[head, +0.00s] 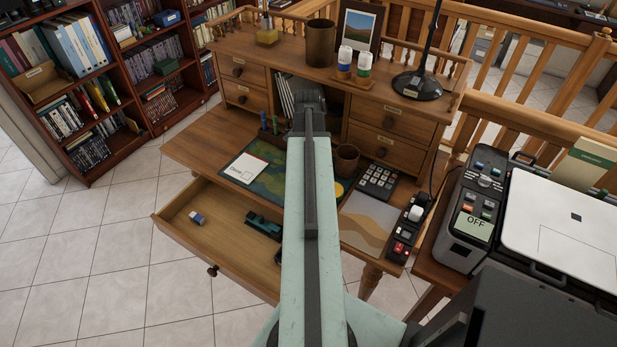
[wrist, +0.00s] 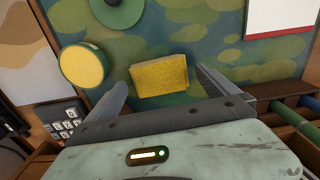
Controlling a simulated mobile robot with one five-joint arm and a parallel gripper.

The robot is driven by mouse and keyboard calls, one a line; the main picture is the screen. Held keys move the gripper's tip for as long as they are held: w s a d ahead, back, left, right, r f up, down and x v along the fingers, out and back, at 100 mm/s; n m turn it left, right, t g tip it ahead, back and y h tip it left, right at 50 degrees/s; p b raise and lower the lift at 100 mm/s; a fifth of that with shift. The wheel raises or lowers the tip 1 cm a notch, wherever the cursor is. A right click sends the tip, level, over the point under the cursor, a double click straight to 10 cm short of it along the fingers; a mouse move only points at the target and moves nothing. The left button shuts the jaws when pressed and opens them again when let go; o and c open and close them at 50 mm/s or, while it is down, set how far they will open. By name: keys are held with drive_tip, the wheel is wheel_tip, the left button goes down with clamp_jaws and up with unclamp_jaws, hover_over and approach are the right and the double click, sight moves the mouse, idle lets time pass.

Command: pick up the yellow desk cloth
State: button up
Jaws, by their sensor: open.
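The yellow desk cloth (wrist: 160,75) looks like a small folded yellow block in the wrist view. It lies on the green patterned desk mat (wrist: 205,40). My gripper (wrist: 161,84) is open, with one finger to the left of the cloth and one to its right. The jaws look apart from the cloth; how high they are above the mat I cannot tell. In the head view my own arm reaches over the desk (head: 195,145) and hides the cloth and the fingertips.
A round yellow-topped thing with a green rim (wrist: 83,65) stands close left of the cloth in the wrist view. A white card (head: 244,169), a brown cup (head: 346,160) and a calculator (head: 377,181) are nearby. The desk's drawer (head: 185,225) is open.

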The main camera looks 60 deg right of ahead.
drive_tip(key=shift+f, duration=0.65)
drive_tip(key=shift+r, duration=0.2)
drive_tip(key=c, duration=1.4)
drive_tip(key=shift+c, duration=0.2)
wheel_tip(320, 180, up, 10)
drive_tip(key=p, duration=1)
drive_tip(key=o, duration=0.8)
drive_tip(key=c, duration=0.9)
